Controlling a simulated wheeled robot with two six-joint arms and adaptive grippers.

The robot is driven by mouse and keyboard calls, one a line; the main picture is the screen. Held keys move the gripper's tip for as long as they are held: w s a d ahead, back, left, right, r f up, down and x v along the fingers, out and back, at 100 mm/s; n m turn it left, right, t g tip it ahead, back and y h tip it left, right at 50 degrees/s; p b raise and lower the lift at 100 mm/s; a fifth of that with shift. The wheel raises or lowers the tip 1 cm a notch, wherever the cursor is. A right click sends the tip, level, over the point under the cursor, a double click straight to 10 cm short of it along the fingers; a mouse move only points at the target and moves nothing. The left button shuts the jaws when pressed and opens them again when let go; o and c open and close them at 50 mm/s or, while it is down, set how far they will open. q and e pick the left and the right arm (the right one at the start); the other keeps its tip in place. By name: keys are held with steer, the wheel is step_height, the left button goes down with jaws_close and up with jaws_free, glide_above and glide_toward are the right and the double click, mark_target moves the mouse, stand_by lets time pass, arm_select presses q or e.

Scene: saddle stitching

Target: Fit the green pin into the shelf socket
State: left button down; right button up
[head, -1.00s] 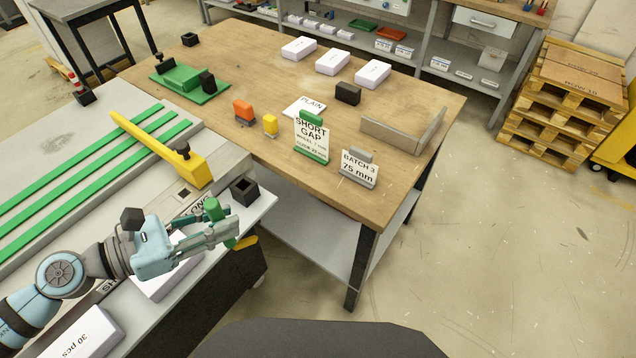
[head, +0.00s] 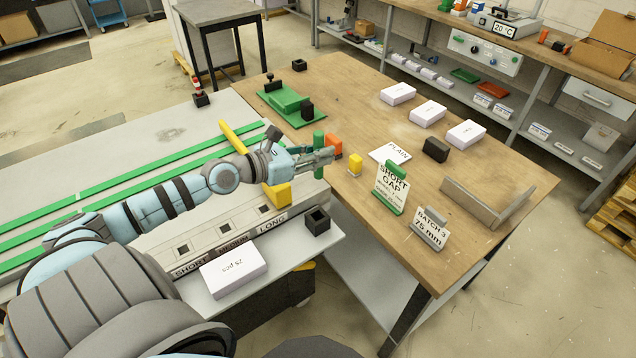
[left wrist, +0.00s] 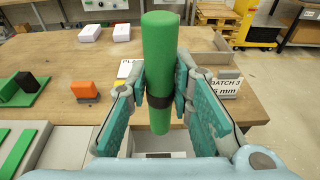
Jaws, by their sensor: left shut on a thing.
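The green pin (head: 319,150) is an upright green cylinder with a dark band around its middle. My left gripper (head: 322,158) is shut on it. In the left wrist view the pin (left wrist: 162,65) stands between the two fingers (left wrist: 160,98), gripped near the band, its lower end free. A black square socket (head: 317,221) with an open top stands at the right end of the grey shelf (head: 292,262). In the head view the gripper and pin are above and behind this socket, apart from it. My right gripper is not in view.
A yellow bar (head: 278,193) lies under my left arm, partly hidden. A white box (head: 234,270) sits on the shelf left of the socket. An orange block (head: 333,144), a yellow block (head: 355,164) and a green sign (head: 390,188) stand on the wooden table (head: 360,100).

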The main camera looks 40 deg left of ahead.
arm_select(q)
steer(key=b, duration=1.1)
glide_above(317, 209)
steer(key=s+d, duration=0.1)
steer(key=s, duration=0.1)
step_height(317, 209, down, 16)
steer(key=shift+d+f+b, duration=0.15)
steer(key=shift+f+b, duration=1.45)
steer(key=shift+f, duration=0.55)
steer(key=c, duration=1.4)
jaws_free()
steer(key=shift+r, duration=0.1)
